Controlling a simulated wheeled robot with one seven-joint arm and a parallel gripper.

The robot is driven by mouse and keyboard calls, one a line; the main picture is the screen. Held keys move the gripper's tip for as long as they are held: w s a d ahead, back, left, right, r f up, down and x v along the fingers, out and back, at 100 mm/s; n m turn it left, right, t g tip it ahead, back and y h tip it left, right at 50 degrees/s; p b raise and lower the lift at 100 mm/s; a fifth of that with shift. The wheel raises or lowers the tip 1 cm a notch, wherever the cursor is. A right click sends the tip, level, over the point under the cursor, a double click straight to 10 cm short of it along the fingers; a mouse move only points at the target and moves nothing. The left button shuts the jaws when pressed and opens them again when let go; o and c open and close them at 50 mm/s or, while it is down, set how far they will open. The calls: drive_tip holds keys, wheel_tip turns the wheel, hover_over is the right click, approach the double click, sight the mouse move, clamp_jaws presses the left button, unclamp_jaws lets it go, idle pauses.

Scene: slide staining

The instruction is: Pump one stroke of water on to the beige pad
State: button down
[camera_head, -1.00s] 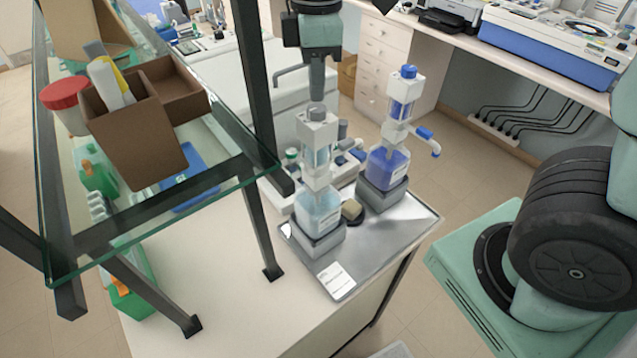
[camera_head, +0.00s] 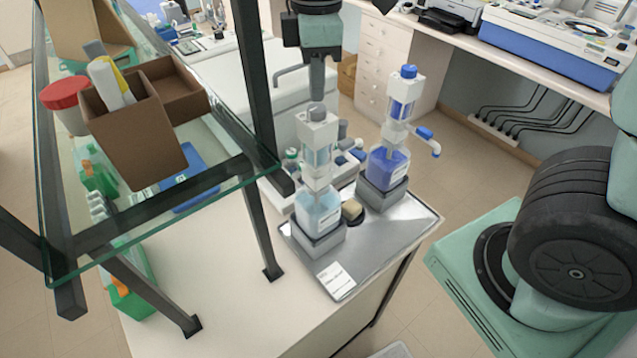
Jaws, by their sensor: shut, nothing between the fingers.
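A bottle-top dispenser with pale blue, water-like liquid (camera_head: 319,213) stands upright on a grey block on the metal tray (camera_head: 375,250). Its grey top knob (camera_head: 317,112) is directly below my gripper (camera_head: 316,98). My gripper points straight down and is shut and empty. Its tips are at or just above the knob; I cannot tell whether they touch. The beige pad (camera_head: 351,210) lies on a dark round base between the two dispensers. The second dispenser, with dark blue liquid (camera_head: 386,167), stands to the back right, its blue-capped spout pointing right.
A glass shelf (camera_head: 150,215) on dark posts, holding brown boxes (camera_head: 140,130), stands close at left. A white label card (camera_head: 336,279) lies at the tray's front. Small bottles (camera_head: 345,145) stand behind the dispensers. Bare white tabletop (camera_head: 225,290) lies left of the tray.

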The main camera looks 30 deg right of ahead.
drive_tip(key=shift+f, duration=0.2)
drive_tip(key=shift+f+b, duration=0.85)
drive_tip(key=shift+f, duration=0.35)
idle(0.4)
drive_tip(key=shift+r+p, duration=1.2)
drive_tip(key=shift+r, duration=0.15)
wheel_tip(320, 180, up, 5)
drive_tip(key=p, duration=0.4)
drive_tip(key=shift+r, duration=0.1)
